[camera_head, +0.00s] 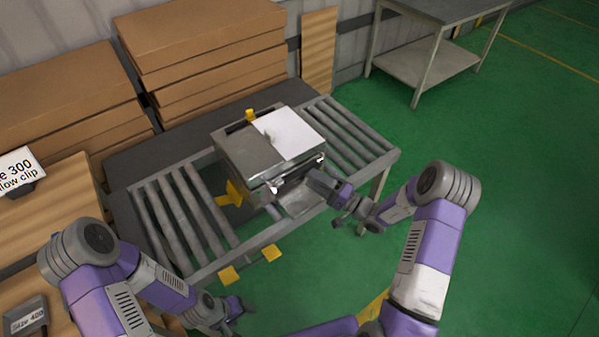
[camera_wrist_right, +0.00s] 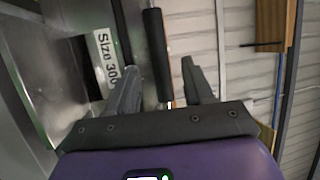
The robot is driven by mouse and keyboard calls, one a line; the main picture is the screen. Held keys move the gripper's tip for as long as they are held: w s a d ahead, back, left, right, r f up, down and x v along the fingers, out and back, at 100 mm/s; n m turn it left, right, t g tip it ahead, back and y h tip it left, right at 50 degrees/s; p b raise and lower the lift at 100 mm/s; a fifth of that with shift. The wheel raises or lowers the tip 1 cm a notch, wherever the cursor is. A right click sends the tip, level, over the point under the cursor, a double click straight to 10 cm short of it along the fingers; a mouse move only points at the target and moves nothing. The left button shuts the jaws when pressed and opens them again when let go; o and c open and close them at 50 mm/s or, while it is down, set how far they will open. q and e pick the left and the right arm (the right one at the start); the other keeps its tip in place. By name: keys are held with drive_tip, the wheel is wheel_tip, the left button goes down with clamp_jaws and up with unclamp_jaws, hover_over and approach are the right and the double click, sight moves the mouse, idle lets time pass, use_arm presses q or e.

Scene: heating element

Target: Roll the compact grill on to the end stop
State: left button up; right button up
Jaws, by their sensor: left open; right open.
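The compact grill (camera_head: 245,150) is a silver box with a white sheet on its top. It sits on the roller conveyor, at the gap between the left and right roller sections. My right gripper (camera_head: 320,185) is open at the grill's front right side. In the right wrist view my right gripper (camera_wrist_right: 160,82) has its fingers apart, with a black bar (camera_wrist_right: 153,45) showing between them. Contact cannot be told. A label (camera_wrist_right: 106,58) reading "Size 300" shows beside it. My left gripper (camera_head: 233,318) is open and empty, low in front of the conveyor.
Roller sections lie left (camera_head: 180,220) and right (camera_head: 345,135) of the grill; both look clear. Yellow pieces (camera_head: 229,274) stick out at the conveyor's front edge. Stacked cardboard boxes (camera_head: 200,40) stand behind. A grey table (camera_head: 440,10) stands at the back right. Green floor is free on the right.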

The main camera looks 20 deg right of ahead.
sight(299, 172)
drive_tip(key=x, duration=0.6)
drive_tip(key=shift+s+f, duration=0.1)
clamp_jaws()
